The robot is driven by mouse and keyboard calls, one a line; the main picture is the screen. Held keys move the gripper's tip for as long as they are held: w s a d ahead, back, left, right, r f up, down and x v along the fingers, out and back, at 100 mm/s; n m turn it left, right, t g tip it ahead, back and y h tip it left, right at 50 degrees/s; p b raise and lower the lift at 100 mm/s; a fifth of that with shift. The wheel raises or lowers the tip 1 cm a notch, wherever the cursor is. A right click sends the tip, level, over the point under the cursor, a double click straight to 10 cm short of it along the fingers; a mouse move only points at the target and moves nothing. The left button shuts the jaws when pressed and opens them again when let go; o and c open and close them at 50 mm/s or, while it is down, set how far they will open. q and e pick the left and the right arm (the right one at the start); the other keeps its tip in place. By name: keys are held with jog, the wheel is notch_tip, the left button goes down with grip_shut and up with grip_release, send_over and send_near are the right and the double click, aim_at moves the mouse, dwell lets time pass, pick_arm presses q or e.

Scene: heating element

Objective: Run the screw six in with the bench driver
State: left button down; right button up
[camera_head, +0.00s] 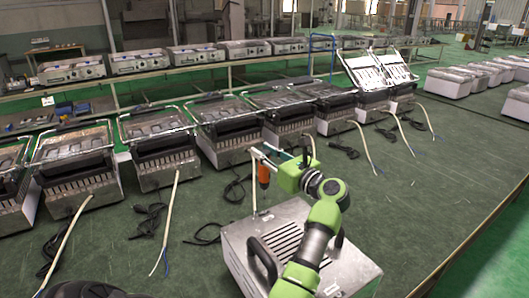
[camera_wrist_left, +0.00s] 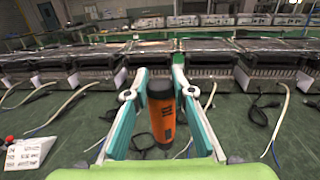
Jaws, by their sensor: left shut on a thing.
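My left gripper (camera_head: 263,156) is raised above the green bench, in front of the row of heater units. It is shut on the orange and black bench driver (camera_head: 263,174), which hangs upright and clear of the bench. In the left wrist view, the driver (camera_wrist_left: 162,118) sits between the two teal and grey fingers (camera_wrist_left: 160,82). I cannot make out the driver's tip or screw six in either view. My right gripper is not in view.
Several heater units (camera_head: 153,150) stand in a row with pale and black cords on the bench (camera_head: 400,195). A metal box with a black handle (camera_head: 335,262) stands under my left arm. In the wrist view, a white block with a red knob (camera_wrist_left: 30,153) lies left.

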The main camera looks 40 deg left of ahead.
aim_at(264, 166)
pick_arm(q)
jog(key=shift+f+b, duration=1)
jog(key=shift+f, duration=1.3)
jog(key=shift+b, duration=0.4)
jog(key=shift+b, duration=0.35)
